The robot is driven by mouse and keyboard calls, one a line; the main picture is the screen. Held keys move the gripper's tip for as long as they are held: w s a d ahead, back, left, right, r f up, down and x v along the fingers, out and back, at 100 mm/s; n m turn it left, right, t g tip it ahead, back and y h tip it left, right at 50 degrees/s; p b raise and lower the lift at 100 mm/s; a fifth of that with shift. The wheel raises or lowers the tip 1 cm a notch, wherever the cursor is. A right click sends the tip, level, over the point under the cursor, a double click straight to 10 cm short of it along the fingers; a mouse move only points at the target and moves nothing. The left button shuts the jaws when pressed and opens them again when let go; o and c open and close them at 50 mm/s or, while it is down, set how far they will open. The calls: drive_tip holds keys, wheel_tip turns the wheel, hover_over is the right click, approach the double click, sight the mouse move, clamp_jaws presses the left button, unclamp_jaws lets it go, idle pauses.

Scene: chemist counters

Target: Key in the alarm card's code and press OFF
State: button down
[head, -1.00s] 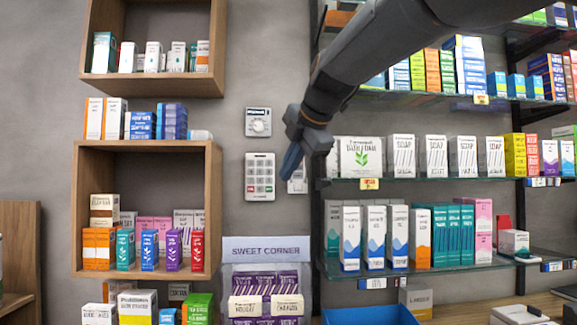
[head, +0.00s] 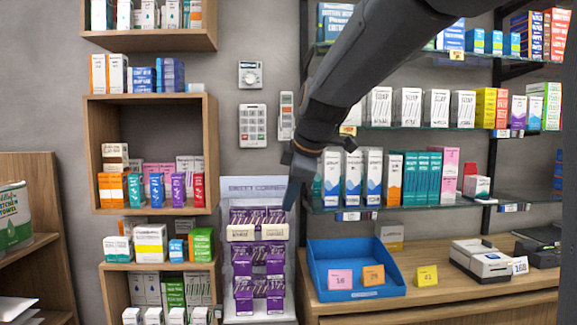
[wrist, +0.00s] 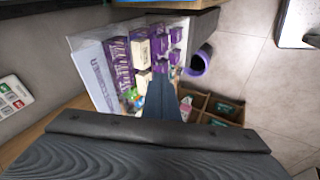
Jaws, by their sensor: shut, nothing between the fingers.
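The white alarm keypad (head: 252,124) is on the grey wall between the wooden shelf boxes and the glass shelves, with a red and a green key in its bottom row. Its keys also show at the left edge of the wrist view (wrist: 14,93). My gripper (head: 290,196) is shut and empty, pointing down, below and right of the keypad and apart from it. In the wrist view its closed fingers (wrist: 160,97) stand before the sweet display. Small number cards stand at the counter: pink (head: 340,279), orange (head: 373,275), yellow (head: 427,276). I cannot tell which is the alarm card.
A dial box (head: 250,75) is above the keypad and a slim white device (head: 287,115) is right of it. The purple-stocked sweet display (head: 231,270) stands below. A blue tray (head: 325,257) and a card machine (head: 480,258) sit on the counter (head: 410,295).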

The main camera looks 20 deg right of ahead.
drive_tip(key=s+f+m+g, duration=0.3)
drive_tip(key=s+f+m, duration=0.4)
drive_tip(key=s+f, duration=0.5)
drive_tip(key=s+f+m+g+h, duration=0.1)
drive_tip(key=s+f+m+g, duration=0.2)
drive_tip(key=s+f+m, duration=0.4)
drive_tip(key=s+f, duration=0.5)
drive_tip(key=f, duration=0.6)
drive_tip(key=shift+s+a+f, duration=0.15)
drive_tip(key=shift+f, duration=0.05)
drive_tip(key=shift+a, duration=0.15)
